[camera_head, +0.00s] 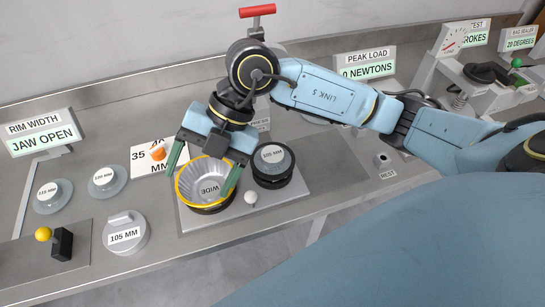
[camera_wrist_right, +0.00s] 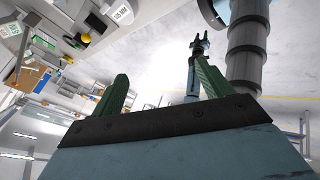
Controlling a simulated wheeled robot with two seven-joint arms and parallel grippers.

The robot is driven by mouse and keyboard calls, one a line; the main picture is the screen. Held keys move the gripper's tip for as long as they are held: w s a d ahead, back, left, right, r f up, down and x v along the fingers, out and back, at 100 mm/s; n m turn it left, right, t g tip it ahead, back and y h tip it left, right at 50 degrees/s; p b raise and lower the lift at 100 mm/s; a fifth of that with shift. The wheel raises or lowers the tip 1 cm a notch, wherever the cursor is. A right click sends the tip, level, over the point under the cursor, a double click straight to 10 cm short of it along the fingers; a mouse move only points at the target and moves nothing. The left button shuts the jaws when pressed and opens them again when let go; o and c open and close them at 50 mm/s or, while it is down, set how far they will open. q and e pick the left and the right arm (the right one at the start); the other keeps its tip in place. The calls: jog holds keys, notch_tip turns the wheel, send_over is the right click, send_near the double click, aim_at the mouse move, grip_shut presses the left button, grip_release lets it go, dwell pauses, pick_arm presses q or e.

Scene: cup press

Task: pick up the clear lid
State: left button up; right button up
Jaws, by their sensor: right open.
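I cannot make out a separate clear lid for certain. A grey, fluted round piece marked WIDE (camera_head: 211,188), perhaps see-through, sits inside a yellow ring (camera_head: 181,195) on the grey plate of the bench. My right gripper (camera_head: 203,173) is open above it, its green fingers to either side of the ring. I cannot tell whether they touch it. In the right wrist view the fingers of my right gripper (camera_wrist_right: 157,92) stand apart with nothing between them.
A red-handled lever (camera_head: 257,11) rises behind.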

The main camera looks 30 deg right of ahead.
jog(key=w+d+f+m+t+h, duration=0.15)
jog(key=w+d+h, duration=0.3)
jog(key=d, duration=0.45)
jog(key=m+h, duration=0.3)
jog(key=h, duration=0.1)
send_near(273, 154)
jog(key=shift+w+a+f+t+h, duration=0.1)
jog(key=shift+a+f+t+h, duration=0.05)
jog(key=shift+f, duration=0.45)
jog(key=shift+a+f+t+h, duration=0.1)
jog(key=shift+f, duration=0.5)
jog(key=shift+w+d+f, duration=0.1)
jog(key=shift+d+f, duration=0.1)
jog(key=shift+f, duration=0.8)
jog(key=shift+d+f, duration=0.2)
jog(key=shift+f, duration=0.85)
jog(key=shift+d+f, duration=0.25)
jog(key=shift+f, duration=0.75)
jog(key=c, duration=1.1)
